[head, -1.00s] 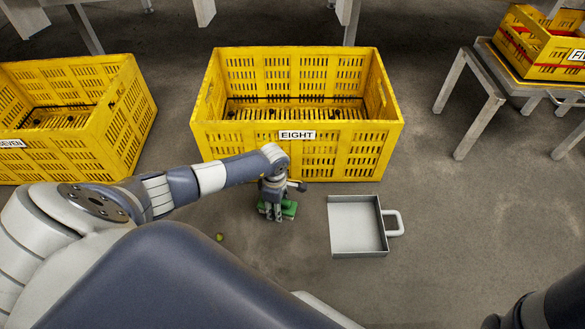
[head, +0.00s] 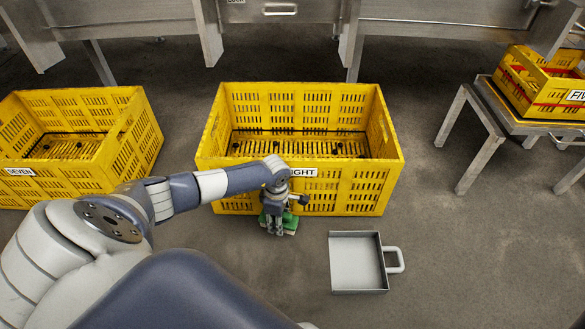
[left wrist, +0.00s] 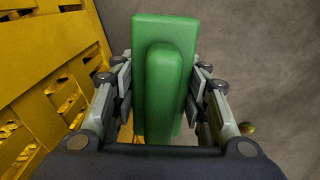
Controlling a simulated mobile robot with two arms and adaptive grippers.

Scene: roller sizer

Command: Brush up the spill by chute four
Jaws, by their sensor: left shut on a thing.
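My left gripper (head: 277,228) is shut on a green brush (head: 290,222), low over the floor at the front of the crate labelled EIGHT. In the left wrist view the green brush (left wrist: 165,80) lies between the two fingers. A grey dustpan (head: 333,262) with a loop handle rests on the floor to the right of the gripper. A small round greenish fruit (left wrist: 247,128) lies on the floor right of the gripper in the left wrist view; I cannot see it in the head view. My right gripper is not in view.
The yellow crate EIGHT (head: 235,185) stands just behind the brush, and the crate SEVEN (head: 90,178) at the left. A metal stand (head: 487,160) with a yellow crate (head: 520,95) is at the right. Metal chutes (head: 440,20) line the back. Floor right of the dustpan is clear.

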